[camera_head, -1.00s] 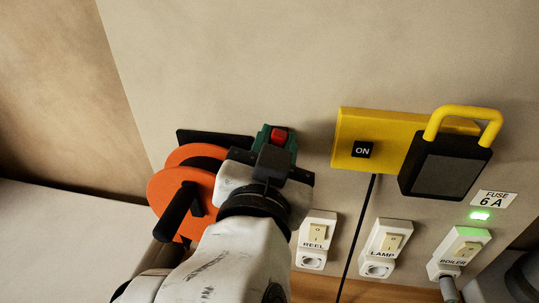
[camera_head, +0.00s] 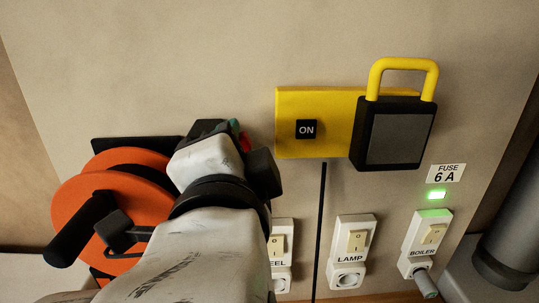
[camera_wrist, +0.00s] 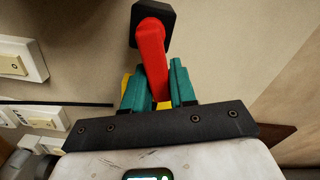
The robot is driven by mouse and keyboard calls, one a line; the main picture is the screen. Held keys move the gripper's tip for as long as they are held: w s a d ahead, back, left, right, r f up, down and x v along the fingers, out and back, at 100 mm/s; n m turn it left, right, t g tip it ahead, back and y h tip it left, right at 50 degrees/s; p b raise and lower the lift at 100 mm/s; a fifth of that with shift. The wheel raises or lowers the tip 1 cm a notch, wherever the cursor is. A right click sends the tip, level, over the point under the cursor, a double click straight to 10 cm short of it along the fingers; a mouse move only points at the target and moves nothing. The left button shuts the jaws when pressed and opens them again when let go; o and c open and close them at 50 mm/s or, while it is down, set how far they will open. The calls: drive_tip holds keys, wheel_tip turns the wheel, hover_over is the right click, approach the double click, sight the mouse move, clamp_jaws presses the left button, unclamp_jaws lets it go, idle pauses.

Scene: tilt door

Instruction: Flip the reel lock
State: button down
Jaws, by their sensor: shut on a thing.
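The reel is an orange cable drum (camera_head: 146,190) with a black handle, at the left in the head view. A red lever (camera_wrist: 152,58) with a black block (camera_wrist: 153,22) at its far end shows in the wrist view; I take it to be the reel lock. My gripper (camera_wrist: 158,70) has teal fingers on either side of the lever and is shut on it. In the head view my gripper (camera_head: 236,130) is right of the drum. There the lever (camera_head: 244,143) is a small red patch, mostly hidden behind my wrist.
A yellow panel (camera_head: 290,110) marked ON is right of my gripper, with a black padlock (camera_head: 394,139) on it. Below are the REEL switch (camera_head: 279,246), partly hidden by my arm, the LAMP switch (camera_head: 356,242) and the BOILER switch (camera_head: 431,234). A green light (camera_head: 436,195) glows under the fuse label.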

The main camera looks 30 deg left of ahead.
drive_tip(key=shift+w+d+f+m+b, duration=0.1)
drive_tip(key=shift+f+m+b, duration=0.45)
drive_tip(key=shift+m+b, duration=0.5)
drive_tip(key=shift+m, duration=0.25)
drive_tip(key=c, duration=1)
unclamp_jaws()
